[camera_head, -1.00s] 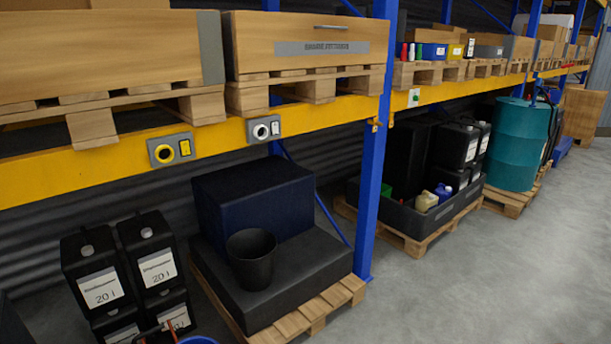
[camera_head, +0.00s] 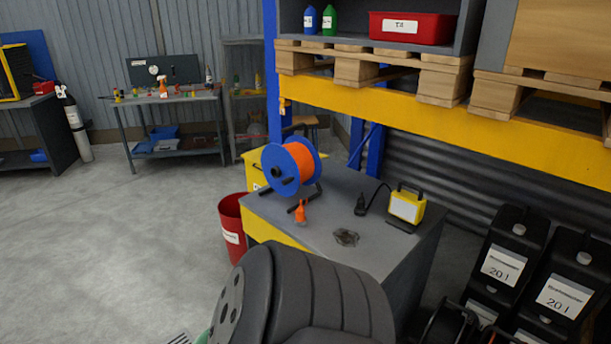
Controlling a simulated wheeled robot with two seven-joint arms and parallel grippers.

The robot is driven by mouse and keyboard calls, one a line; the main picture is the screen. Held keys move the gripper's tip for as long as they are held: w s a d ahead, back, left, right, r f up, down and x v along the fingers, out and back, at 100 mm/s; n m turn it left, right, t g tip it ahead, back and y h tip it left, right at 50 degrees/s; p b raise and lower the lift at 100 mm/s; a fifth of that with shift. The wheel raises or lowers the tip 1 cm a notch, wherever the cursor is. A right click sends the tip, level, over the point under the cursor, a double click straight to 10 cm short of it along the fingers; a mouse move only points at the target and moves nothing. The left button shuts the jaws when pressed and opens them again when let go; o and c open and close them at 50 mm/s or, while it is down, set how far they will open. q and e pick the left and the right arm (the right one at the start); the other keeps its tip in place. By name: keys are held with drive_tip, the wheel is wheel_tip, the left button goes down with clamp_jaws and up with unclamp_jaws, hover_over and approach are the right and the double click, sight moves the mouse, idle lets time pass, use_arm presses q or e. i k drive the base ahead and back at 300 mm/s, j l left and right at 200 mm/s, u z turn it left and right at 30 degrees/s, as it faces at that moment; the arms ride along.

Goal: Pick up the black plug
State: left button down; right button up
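A small black plug (camera_head: 361,204) is on the grey top of a workbench (camera_head: 332,207) in the head view. It seems to stand upright, and a thin black cable runs from it toward a yellow work light (camera_head: 407,206) just to its right. Neither of my grippers is in view, so their distance from the plug does not show.
Black canisters (camera_head: 505,262) stand right. Floor at left is clear.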

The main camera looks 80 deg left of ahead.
sight(360, 202)
drive_tip(key=u, duration=2.3)
